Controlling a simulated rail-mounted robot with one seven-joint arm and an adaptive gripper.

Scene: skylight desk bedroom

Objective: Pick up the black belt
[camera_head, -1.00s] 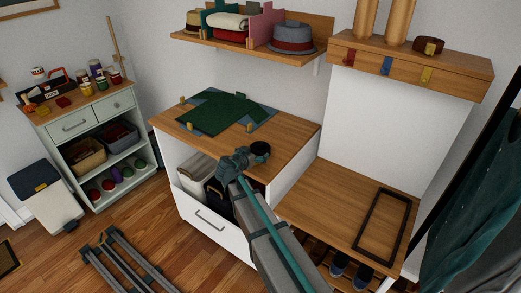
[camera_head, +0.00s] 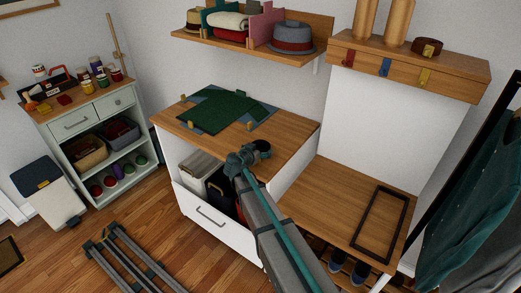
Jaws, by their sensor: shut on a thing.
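The black belt (camera_head: 262,146) is a small dark coil at the front right of the wooden dresser top (camera_head: 290,142). My gripper (camera_head: 254,153) is at the near left side of the coil and is shut on it. My wrist and arm hide part of the near side of the coil and the dresser front below. I cannot tell whether the coil touches the wood or is slightly above it.
A green cloth (camera_head: 218,112) lies on a blue-grey mat on the dresser. A bench (camera_head: 325,190) with a dark rectangular frame (camera_head: 380,222) stands right. A shelf (camera_head: 300,56) with hats hangs above. A dark brown coil (camera_head: 427,47) sits on the peg ledge.

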